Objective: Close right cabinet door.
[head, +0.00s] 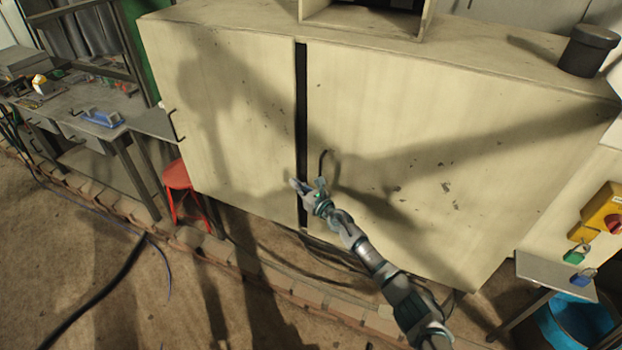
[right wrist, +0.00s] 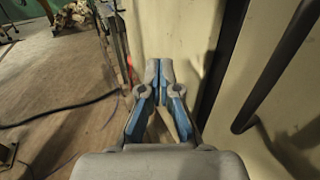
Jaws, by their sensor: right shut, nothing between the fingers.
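The cream cabinet's right door (head: 440,150) is a wide, chipped panel. A dark vertical gap (head: 302,110) separates it from the left door (head: 225,95). The right door's dark handle (head: 322,163) stands near its left edge. My right gripper (head: 300,183) is in front of the gap, just left of and below the handle. In the right wrist view, its two fingers (right wrist: 159,80) are together and empty. The handle bar (right wrist: 285,70) runs to the right of the fingers, apart from them. I cannot tell whether the fingertips touch the cabinet. My left gripper is not in view.
A red stool (head: 178,175) stands by the cabinet's left end, near a workbench (head: 75,127). A low brick edging (head: 285,290) runs along the floor before the cabinet. A yellow switch box (head: 603,208) and blue bin (head: 580,325) are at right. A dark canister (head: 588,52) sits on top.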

